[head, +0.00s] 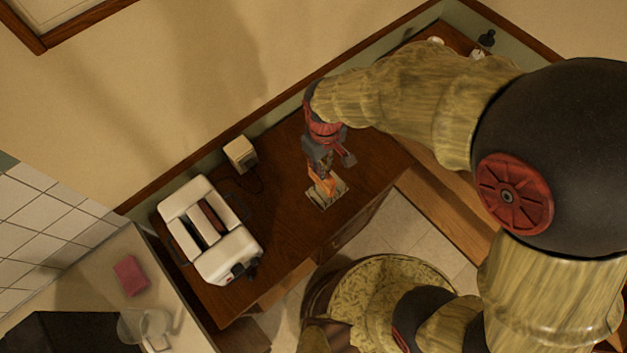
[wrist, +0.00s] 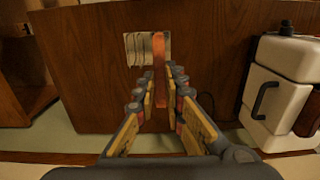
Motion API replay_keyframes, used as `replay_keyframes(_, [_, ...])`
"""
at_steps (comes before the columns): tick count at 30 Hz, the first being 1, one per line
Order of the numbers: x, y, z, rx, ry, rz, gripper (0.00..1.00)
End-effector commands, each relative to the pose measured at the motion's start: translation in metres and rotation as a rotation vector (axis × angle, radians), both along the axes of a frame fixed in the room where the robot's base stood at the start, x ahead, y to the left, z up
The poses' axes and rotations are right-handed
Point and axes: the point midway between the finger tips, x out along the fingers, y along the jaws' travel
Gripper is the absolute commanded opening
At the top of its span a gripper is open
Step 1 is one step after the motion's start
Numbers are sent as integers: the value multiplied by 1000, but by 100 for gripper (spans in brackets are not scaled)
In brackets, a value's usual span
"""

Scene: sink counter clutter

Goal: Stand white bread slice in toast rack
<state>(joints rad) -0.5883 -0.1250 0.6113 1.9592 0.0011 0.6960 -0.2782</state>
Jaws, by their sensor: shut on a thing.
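My gripper (head: 322,171) points down over the counter in the head view. In the wrist view its two fingers (wrist: 163,88) are shut on the bread slice (wrist: 159,70), which shows nearly edge-on as a narrow orange-brown strip. The slice also shows in the head view (head: 325,186), just below the fingers. The toast rack (head: 328,197) is a small pale metal frame on the dark wooden counter. It also shows in the wrist view (wrist: 138,48). The slice overlaps the rack in both views; I cannot tell whether its lower edge is between the bars.
A white toaster (head: 184,208) with dark slots stands on the left of the wooden counter (head: 283,216). A small cream box (head: 240,154) stands by the wall behind it. A pink sponge (head: 131,275) and a clear glass vessel (head: 148,324) are at lower left. The counter right of the rack is clear.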

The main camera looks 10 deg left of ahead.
Motion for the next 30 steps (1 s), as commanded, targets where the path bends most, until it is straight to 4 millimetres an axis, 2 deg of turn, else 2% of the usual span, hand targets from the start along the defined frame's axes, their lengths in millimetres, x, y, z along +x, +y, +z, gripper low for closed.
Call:
replay_keyframes(2, [-1,0,-5,-1,2,0,0])
replay_keyframes(12, [-1,-1,-58,-2,3,0,0])
replay_keyframes(17, [-1,-1,-67,-1,2,-1,0])
replay_keyframes(24, [-1,-1,-97,-2,3,0,0])
replay_keyframes(30, [0,0,-100,1,-1,0,0])
